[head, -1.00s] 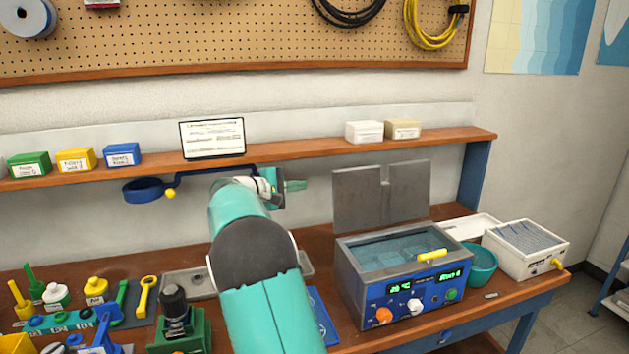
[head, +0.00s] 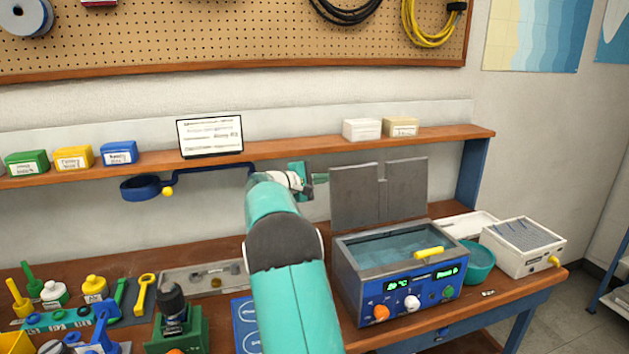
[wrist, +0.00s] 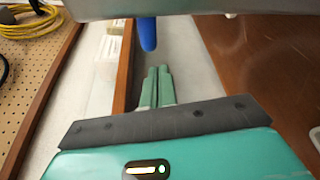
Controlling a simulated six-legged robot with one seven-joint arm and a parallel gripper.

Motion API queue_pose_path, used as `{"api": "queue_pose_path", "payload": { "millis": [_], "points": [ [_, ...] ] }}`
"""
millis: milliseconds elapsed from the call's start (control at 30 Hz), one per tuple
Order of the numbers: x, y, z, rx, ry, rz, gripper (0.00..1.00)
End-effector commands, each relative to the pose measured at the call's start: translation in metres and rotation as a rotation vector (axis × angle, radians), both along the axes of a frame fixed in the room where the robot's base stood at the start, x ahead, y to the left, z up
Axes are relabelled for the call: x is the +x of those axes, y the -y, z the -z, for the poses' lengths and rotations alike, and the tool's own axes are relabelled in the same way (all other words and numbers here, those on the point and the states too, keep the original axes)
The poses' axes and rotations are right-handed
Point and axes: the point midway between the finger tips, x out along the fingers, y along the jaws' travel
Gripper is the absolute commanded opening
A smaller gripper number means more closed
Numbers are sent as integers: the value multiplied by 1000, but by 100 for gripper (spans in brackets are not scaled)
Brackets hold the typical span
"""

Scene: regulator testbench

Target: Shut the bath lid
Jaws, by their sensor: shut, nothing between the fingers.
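The bath (head: 400,285) is a grey metal box with a blue control front, standing on the right part of the bench. It holds water, and a yellow handle (head: 428,252) lies over its front rim. Its grey lid (head: 379,193) stands upright at the back edge, open, with a slot in its top. My gripper (head: 318,178) is left of the lid's upper part in the head view, below the shelf. In the wrist view its green fingers (wrist: 155,88) are together with nothing between them.
The wooden shelf (head: 300,148) runs above my gripper. A teal bowl (head: 478,264) and a white box (head: 523,247) stand right of the bath. A blue ring holder (head: 146,188) projects at left. A blue post (wrist: 147,34) shows beyond my fingers.

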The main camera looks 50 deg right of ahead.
Motion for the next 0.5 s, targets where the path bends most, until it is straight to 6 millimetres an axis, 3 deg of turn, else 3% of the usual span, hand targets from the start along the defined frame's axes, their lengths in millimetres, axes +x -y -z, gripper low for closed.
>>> {"api": "queue_pose_path", "payload": {
  "millis": [200, 500],
  "points": [
    [-16, -10, -7, 0, -1, 0, 0],
    [-20, -12, -9, -1, 0, 0, 0]
  ]
}}
